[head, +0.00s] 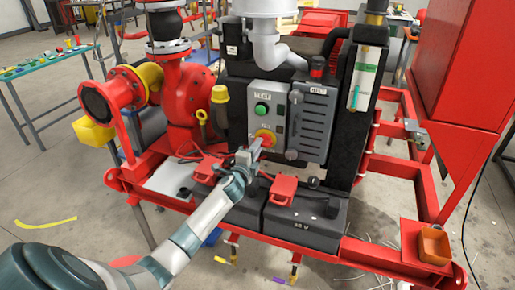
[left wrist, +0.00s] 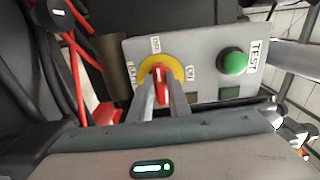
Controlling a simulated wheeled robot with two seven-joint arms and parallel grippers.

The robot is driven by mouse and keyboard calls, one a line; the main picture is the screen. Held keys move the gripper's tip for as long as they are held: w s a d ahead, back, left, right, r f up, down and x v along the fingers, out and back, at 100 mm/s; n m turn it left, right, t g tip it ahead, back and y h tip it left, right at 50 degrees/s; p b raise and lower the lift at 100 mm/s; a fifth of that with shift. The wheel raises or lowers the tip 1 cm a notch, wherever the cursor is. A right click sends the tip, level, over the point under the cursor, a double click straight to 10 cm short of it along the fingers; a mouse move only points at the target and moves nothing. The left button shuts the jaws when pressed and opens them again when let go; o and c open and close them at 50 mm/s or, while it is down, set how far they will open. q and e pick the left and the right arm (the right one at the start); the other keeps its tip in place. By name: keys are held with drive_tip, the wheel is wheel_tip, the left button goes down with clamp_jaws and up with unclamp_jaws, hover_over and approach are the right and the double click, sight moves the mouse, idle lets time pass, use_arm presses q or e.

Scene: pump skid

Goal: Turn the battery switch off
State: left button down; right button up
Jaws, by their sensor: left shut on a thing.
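The battery switch is a red handle on a round yellow plate on the grey control panel. In the head view the yellow plate (head: 265,137) shows just beyond my left gripper (head: 253,148). In the left wrist view the red handle (left wrist: 160,82) stands between the two fingers of my left gripper (left wrist: 161,98), on the yellow plate (left wrist: 177,68). The gripper is shut on the handle. Labels sit around the plate; one on the right reads ON. The handle lies roughly up and down in the wrist picture, and the fingers hide part of it. My right gripper is not in view.
A green TEST button (left wrist: 233,61) sits beside the switch on the same panel. Black batteries (head: 305,218) with red terminal covers (head: 283,189) lie below. A red pump (head: 190,95) stands at the left, and a red frame rail (head: 385,262) runs along the front.

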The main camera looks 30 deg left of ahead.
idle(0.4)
use_arm(q)
drive_tip(key=c, duration=1.7)
unclamp_jaws()
drive_tip(key=shift+o, duration=0.2)
drive_tip(key=shift+s, duration=0.1)
